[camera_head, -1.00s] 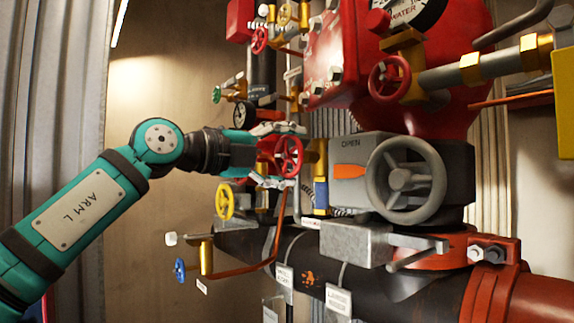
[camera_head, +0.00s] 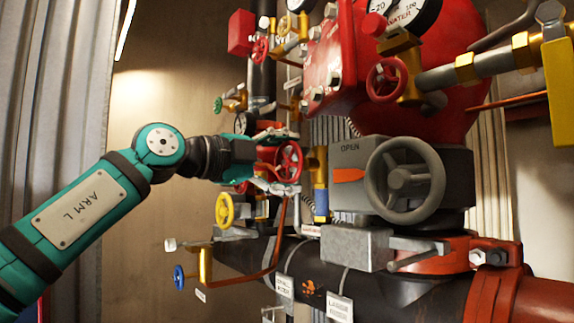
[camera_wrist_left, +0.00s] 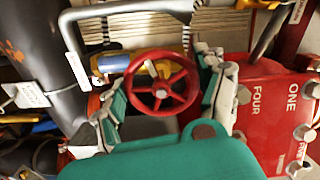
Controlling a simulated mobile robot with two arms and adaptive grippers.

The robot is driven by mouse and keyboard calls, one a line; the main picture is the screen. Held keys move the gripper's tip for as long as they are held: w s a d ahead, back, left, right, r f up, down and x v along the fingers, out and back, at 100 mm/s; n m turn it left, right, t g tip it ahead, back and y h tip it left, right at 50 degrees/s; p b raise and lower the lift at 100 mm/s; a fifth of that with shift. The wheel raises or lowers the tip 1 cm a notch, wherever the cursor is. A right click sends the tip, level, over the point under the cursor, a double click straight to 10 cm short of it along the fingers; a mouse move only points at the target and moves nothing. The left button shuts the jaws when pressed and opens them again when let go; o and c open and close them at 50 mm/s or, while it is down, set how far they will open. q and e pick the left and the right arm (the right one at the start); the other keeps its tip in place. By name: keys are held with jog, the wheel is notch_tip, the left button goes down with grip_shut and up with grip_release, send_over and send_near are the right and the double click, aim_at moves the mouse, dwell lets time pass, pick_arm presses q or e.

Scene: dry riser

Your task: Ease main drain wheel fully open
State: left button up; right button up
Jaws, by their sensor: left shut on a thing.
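A red spoked handwheel (camera_head: 289,162) stands on the valve cluster left of the large grey wheel. It also shows in the middle of the left wrist view (camera_wrist_left: 162,82). No name label for it can be read. My left gripper (camera_head: 283,160) comes in from the left and is shut on this red wheel, with fingers above and below it. In the left wrist view the fingers (camera_wrist_left: 162,97) lie on both sides of the rim. The exact contact points are partly hidden. My right gripper is not in view.
A large grey handwheel (camera_head: 405,180) sits right of it, by a box marked OPEN with an orange pointer (camera_head: 348,175). A yellow wheel (camera_head: 225,209) and a blue wheel (camera_head: 179,277) are below. A red wheel (camera_head: 387,79) is above right. A black pipe (camera_head: 330,285) runs beneath.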

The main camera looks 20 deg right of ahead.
pick_arm(q)
jog(key=shift+f, duration=0.1)
jog(key=o, duration=1.2)
jog(key=shift+a, duration=0.15)
jog(key=shift+c, duration=0.2)
jog(key=v, duration=1.2)
